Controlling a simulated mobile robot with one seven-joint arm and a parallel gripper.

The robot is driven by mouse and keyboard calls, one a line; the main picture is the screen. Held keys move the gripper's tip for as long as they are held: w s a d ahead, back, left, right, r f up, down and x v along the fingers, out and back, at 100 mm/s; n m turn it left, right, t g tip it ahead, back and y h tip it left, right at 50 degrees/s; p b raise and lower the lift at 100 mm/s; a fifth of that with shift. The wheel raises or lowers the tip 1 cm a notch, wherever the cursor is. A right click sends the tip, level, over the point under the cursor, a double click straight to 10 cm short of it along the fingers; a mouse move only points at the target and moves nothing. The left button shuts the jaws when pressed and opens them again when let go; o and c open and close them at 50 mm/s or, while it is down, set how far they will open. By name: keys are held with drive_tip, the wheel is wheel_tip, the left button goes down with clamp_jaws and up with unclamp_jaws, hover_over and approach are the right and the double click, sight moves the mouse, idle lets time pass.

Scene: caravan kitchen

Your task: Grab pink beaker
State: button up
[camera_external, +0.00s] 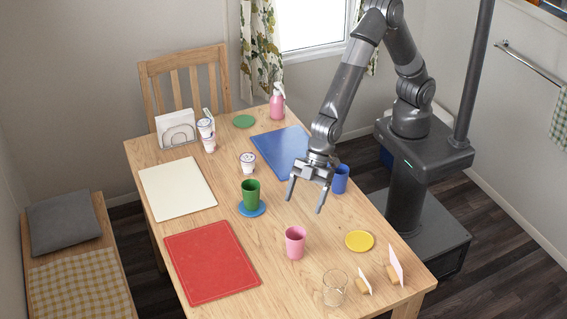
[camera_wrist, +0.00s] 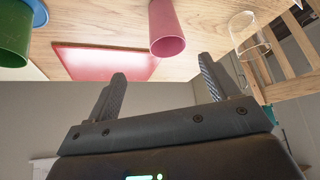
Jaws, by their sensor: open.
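The pink beaker (camera_external: 295,242) stands upright on the wooden table, right of the red mat and in front of my gripper. It also shows in the wrist view (camera_wrist: 166,30), at the top, beyond the space between the fingers. My gripper (camera_external: 306,197) is open and empty above the table, behind the beaker and apart from it. Its two fingers also show in the wrist view (camera_wrist: 163,88), spread wide with nothing between them.
A green beaker (camera_external: 251,193) stands on a blue coaster (camera_external: 252,209) to the left. A blue beaker (camera_external: 340,179) is close right of my gripper. A clear glass (camera_external: 334,288), yellow coaster (camera_external: 359,241), red mat (camera_external: 212,263) and blue mat (camera_external: 279,149) surround the area.

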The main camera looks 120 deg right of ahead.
drive_tip(key=a+f, duration=0.1)
drive_tip(key=f, duration=0.1)
approach(291, 250)
drive_tip(key=shift+w+d+f, duration=0.2)
drive_tip(key=shift+d+f, duration=0.05)
drive_tip(key=shift+d, duration=0.05)
drive_tip(key=shift+x, duration=2.7)
drive_tip(key=shift+s+a, duration=0.15)
drive_tip(key=c, duration=1.1)
